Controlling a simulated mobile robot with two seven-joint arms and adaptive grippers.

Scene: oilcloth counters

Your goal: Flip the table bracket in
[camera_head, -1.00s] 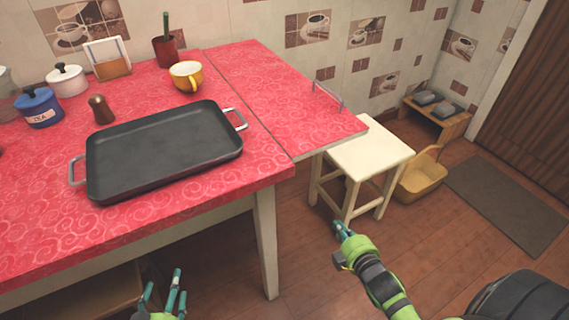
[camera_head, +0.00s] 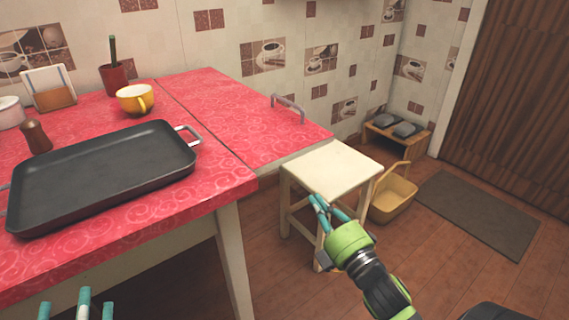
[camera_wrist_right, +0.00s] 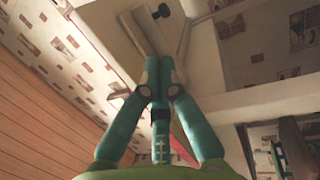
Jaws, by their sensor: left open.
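The red-topped table (camera_head: 110,225) has a hinged leaf (camera_head: 235,125) at its right, lying level, with a grey handle (camera_head: 288,106) on top. I cannot make out the bracket under the leaf in the head view. In the right wrist view, pale wooden parts with a dark knob (camera_wrist_right: 163,11) show beyond the fingers; I cannot tell if these are the bracket. My right gripper (camera_head: 322,207) is in front of the stool, its fingers together and empty in the wrist view (camera_wrist_right: 159,68). My left gripper (camera_head: 80,300) is open at the bottom left, partly cut off.
A cream stool (camera_head: 332,169) stands beside the leaf. A yellow basket (camera_head: 393,200) and a low bench (camera_head: 398,137) stand to its right. A black pan (camera_head: 105,172) and yellow cup (camera_head: 134,98) sit on the table.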

